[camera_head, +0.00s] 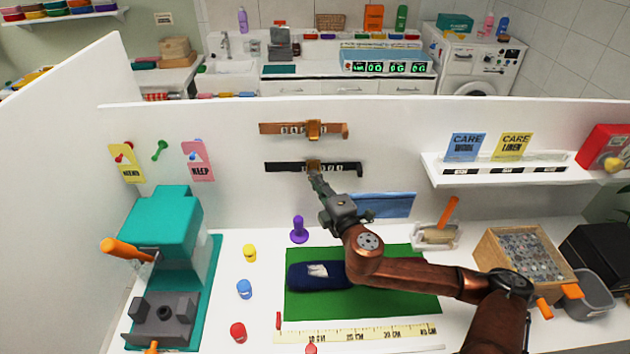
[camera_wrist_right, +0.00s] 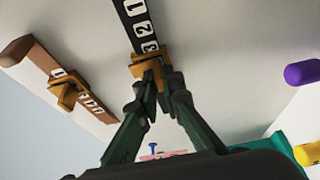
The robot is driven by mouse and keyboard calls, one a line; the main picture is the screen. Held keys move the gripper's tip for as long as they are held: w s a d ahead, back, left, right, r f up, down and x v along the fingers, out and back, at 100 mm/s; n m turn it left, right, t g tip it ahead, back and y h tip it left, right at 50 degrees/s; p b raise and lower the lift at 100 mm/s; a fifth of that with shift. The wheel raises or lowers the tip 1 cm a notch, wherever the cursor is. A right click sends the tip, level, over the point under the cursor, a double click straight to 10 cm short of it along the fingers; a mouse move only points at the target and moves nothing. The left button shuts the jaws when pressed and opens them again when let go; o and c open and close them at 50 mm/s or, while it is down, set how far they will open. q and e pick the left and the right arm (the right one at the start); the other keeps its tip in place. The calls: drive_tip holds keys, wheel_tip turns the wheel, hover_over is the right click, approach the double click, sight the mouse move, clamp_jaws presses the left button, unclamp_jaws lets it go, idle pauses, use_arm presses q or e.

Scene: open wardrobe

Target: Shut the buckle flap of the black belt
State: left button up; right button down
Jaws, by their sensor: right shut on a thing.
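The black belt (camera_head: 285,167) is mounted level on the white back panel, with a brass buckle (camera_head: 314,165) near its middle. In the right wrist view the black belt (camera_wrist_right: 138,20) carries white number labels and its brass buckle (camera_wrist_right: 147,58) is at the fingertips. My right gripper (camera_head: 315,174) reaches up to the buckle from below. Its fingers (camera_wrist_right: 162,78) are closed together on the buckle flap, whose exact angle is hidden by the fingertips. My left gripper is not in view.
A brown belt (camera_head: 270,129) with its own buckle hangs just above. A shelf (camera_head: 440,165) with care cards is at right. Below are a green mat (camera_head: 400,300) with a dark folded cloth, a purple-handled tool (camera_head: 299,230) and a teal press (camera_head: 165,220).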

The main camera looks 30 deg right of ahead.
drive_tip(key=c, duration=2.1)
unclamp_jaws()
drive_tip(key=shift+f, duration=0.1)
drive_tip(key=s, duration=0.4)
drive_tip(key=s+a, duration=0.1)
drive_tip(key=s, duration=0.2)
drive_tip(key=shift+s, duration=0.1)
